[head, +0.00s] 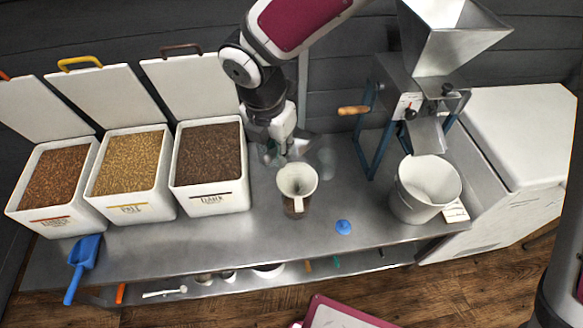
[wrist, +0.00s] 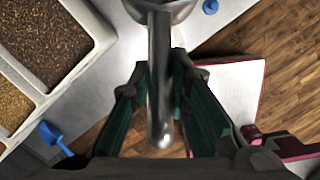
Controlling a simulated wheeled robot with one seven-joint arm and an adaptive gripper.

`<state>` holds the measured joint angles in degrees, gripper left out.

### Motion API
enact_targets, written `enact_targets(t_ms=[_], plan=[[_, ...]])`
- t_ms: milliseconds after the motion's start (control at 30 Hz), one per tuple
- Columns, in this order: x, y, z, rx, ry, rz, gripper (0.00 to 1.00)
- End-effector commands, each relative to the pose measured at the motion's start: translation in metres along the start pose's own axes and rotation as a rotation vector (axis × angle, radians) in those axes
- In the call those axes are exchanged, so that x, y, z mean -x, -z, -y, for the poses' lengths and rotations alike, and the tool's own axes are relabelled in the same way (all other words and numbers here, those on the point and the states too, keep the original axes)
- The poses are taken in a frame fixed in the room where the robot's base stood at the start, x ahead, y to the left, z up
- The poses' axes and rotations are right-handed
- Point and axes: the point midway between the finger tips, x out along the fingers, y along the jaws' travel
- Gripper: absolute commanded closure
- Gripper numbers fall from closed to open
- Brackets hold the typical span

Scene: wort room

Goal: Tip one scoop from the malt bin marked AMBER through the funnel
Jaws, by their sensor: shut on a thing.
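My gripper (head: 288,145) is shut on the round metal handle (wrist: 160,85) of a tool, seen in the wrist view between its green-sided fingers. The tool's rounded metal end (wrist: 165,8) is cut off by the frame's top, so its contents are hidden. In the head view my gripper is just behind a cream funnel (head: 297,179), which sits on a brown vessel (head: 297,208). The leftmost bin (head: 50,222), apparently marked AMBER though its label is hard to read, holds reddish-brown malt. Its lid stands open.
The PALE bin (head: 130,208) and DARK bin (head: 211,199) stand open beside it. A blue scoop (head: 84,258) lies at the front left edge. A blue lump (head: 343,227), a white bucket (head: 425,190) and a hand-cranked mill (head: 408,100) are to the right.

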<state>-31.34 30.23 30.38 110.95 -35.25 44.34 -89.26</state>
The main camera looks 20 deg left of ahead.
Motion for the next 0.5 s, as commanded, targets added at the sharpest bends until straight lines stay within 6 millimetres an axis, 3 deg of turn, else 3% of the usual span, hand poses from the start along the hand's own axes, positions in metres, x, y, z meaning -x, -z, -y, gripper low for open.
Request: enact_targets(t_ms=[500], plan=[[0.0056, 0.0031, -0.0004, -0.002, 0.000, 0.244, 1.00]])
